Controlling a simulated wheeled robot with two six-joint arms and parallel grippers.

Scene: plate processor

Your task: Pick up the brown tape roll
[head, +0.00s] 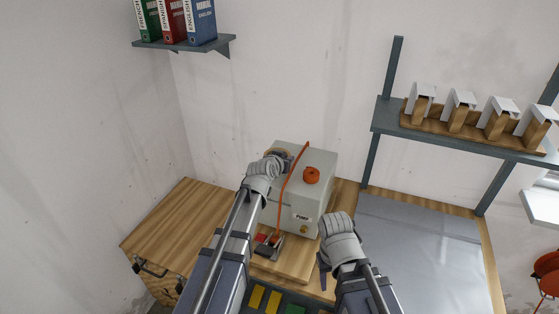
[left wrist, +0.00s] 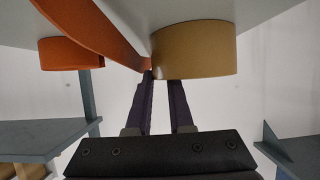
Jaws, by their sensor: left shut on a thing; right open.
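The brown tape roll (left wrist: 195,50) shows as a tan cylinder at the top of the left wrist view, against the pale face of the pump box. In the head view it is a small tan patch (head: 279,153) on the back left of the box top, mostly hidden by my left wrist. My left gripper (left wrist: 163,78) is shut on the near edge of the tape roll, with a narrow gap between the dark fingers. My right gripper (head: 323,278) is open and empty, low in front of the box's right side.
The pump box (head: 318,185) has an orange hose (head: 290,180) and an orange round piece (head: 311,175) on top, close to my left gripper. A wooden table (head: 180,222) lies left, a grey surface (head: 420,250) right. A wall shelf (head: 460,140) holds several white-and-wood pieces.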

